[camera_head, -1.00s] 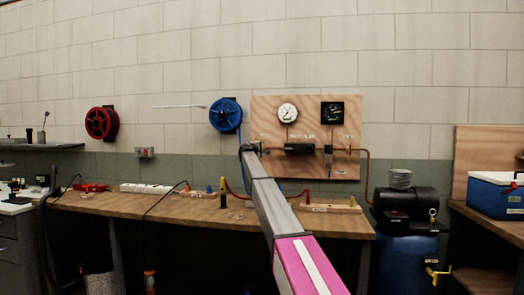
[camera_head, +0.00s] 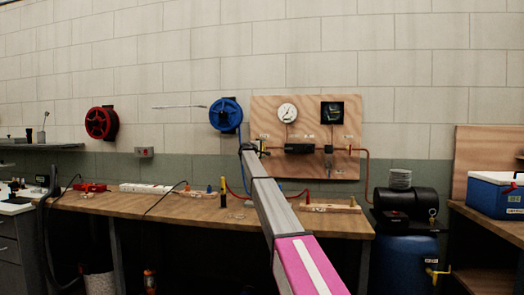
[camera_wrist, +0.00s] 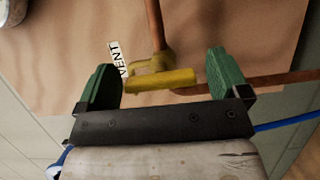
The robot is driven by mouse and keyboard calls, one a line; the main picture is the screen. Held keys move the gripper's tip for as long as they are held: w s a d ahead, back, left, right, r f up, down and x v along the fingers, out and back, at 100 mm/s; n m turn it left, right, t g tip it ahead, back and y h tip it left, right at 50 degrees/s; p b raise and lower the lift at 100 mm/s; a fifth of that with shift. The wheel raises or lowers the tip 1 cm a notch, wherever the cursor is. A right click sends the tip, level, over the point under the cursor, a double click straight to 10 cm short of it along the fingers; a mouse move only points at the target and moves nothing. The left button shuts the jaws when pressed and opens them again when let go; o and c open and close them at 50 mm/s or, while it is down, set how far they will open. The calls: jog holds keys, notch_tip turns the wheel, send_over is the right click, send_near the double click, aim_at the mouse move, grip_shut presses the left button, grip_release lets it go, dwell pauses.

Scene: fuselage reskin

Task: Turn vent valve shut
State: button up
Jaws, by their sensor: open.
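The vent valve has a yellow handle (camera_wrist: 160,81) beside a white VENT label (camera_wrist: 119,58) in the wrist view. Copper pipe runs up from the valve and off to the right. My gripper (camera_wrist: 163,78) is open, its two green fingers on either side of the yellow handle. Whether a finger touches the handle I cannot tell. In the head view my gripper (camera_head: 252,147) is small at the left edge of the plywood panel (camera_head: 350,109), and the valve is mostly hidden there.
A round white gauge (camera_head: 287,112) and a dark square gauge (camera_head: 332,112) sit on the panel. A blue hose reel (camera_head: 226,114) hangs to its left. The wooden workbench (camera_head: 160,205) below holds a power strip, cables and small items. A black compressor (camera_head: 405,203) stands right.

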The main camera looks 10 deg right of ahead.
jog(key=v, duration=1)
jog(key=shift+s+a, duration=0.25)
jog(key=shift+s, duration=0.05)
